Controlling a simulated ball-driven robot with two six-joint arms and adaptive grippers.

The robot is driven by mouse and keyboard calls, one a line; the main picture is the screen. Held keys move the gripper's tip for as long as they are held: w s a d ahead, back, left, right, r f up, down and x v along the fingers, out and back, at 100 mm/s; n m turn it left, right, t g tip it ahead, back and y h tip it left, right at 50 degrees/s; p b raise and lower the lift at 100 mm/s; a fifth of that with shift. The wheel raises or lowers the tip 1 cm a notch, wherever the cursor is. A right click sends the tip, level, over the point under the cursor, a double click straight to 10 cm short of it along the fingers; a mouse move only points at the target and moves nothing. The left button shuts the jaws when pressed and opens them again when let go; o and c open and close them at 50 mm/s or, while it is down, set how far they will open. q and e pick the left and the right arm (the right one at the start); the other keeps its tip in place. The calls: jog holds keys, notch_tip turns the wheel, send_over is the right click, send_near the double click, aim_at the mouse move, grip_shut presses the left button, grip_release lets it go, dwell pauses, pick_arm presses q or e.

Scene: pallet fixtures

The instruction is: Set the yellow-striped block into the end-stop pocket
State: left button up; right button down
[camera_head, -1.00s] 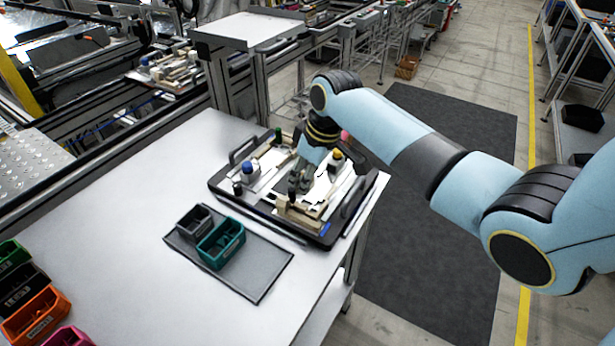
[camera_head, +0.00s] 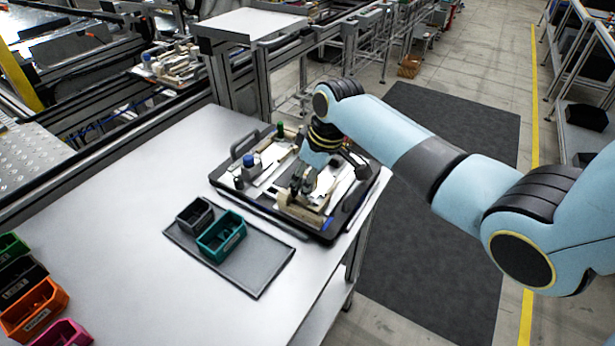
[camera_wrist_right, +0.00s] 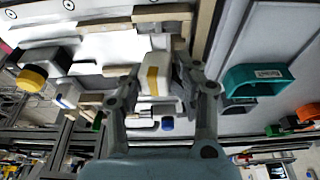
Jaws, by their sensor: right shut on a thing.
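My right gripper (camera_head: 304,181) is over the front part of the black pallet (camera_head: 262,213). In the right wrist view, the gripper (camera_wrist_right: 160,85) is shut on a pale block with a yellow stripe (camera_wrist_right: 153,74), one finger on each side. The head view does not show the block clearly behind the fingers. Wooden stop pieces (camera_head: 302,217) stand at the pallet's front edge, just below the gripper; they also show beyond the block in the wrist view (camera_wrist_right: 163,17). I cannot tell whether the block touches them. My left gripper is out of view.
A blue-topped post (camera_head: 249,161) and a green-topped post (camera_head: 280,128) stand on the pallet. A yellow-topped knob (camera_wrist_right: 32,77) shows in the wrist view. A teal bin (camera_head: 221,236) and a grey bin (camera_head: 195,215) sit on a mat left of the pallet.

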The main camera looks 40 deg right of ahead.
jog(key=shift+d+f+p, duration=0.15)
jog(key=shift+f+p, duration=0.1)
jog(key=shift+p, duration=0.05)
dwell(0.7)
jog(key=shift+r+p, duration=0.1)
jog(key=shift+p, duration=0.25)
dwell(0.5)
jog(key=c, duration=1.4)
grip_release()
jog(key=shift+f, duration=0.25)
jog(key=o, duration=0.7)
jog(key=shift+w, duration=0.1)
jog(key=shift+r, duration=0.15)
jog(key=shift+r, duration=0.25)
jog(key=v, duration=0.7)
jog(key=shift+r, duration=0.25)
